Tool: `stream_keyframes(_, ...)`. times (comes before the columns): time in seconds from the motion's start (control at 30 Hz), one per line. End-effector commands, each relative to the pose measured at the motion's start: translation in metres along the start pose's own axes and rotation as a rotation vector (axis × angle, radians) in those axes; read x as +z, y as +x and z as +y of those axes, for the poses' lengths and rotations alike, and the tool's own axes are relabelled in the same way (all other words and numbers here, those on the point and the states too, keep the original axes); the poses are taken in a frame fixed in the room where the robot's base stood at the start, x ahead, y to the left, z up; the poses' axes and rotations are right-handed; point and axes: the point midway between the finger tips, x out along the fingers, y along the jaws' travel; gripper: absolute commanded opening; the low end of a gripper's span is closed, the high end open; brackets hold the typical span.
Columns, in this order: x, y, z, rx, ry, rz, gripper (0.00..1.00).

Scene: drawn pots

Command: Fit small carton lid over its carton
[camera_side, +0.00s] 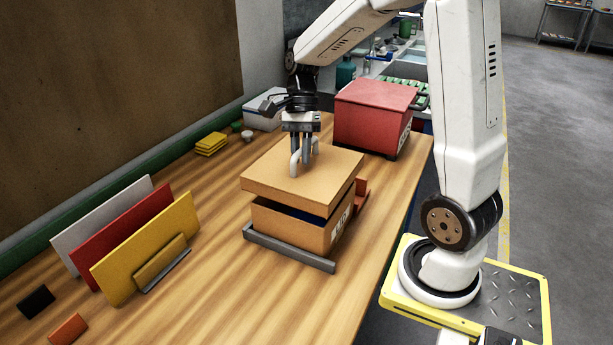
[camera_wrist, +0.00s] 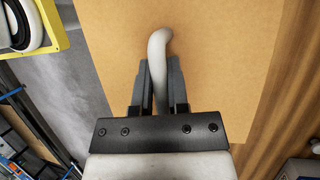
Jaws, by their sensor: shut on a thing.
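The tan carton lid (camera_side: 290,175) has a white handle on top. It is above the carton (camera_side: 298,223), with a dark gap between them along the front and right sides, so it sits raised and slightly tilted or offset. My gripper (camera_side: 301,155) is over the lid, shut on its white handle. In the wrist view the gripper (camera_wrist: 161,85) has the white handle (camera_wrist: 159,60) between its two fingers, with the lid's flat top (camera_wrist: 215,50) behind. The carton stands at a grey bracket on the table. The carton's inside is mostly hidden by the lid.
A grey bracket (camera_side: 290,248) lies along the carton's front, and a red piece (camera_side: 361,193) is at its right. A red lidded box (camera_side: 374,115) stands behind. Upright panels (camera_side: 145,250) stand in a rack at left. Yellow pieces (camera_side: 211,143) lie at the back.

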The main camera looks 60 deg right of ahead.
Motion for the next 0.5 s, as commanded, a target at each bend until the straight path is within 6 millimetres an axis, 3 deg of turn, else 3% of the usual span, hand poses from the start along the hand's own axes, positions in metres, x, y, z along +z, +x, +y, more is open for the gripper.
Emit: stream_keyframes(0.5, -0.010, 0.024, -0.005, 0.002, 0.001, -0.002, 0.00)
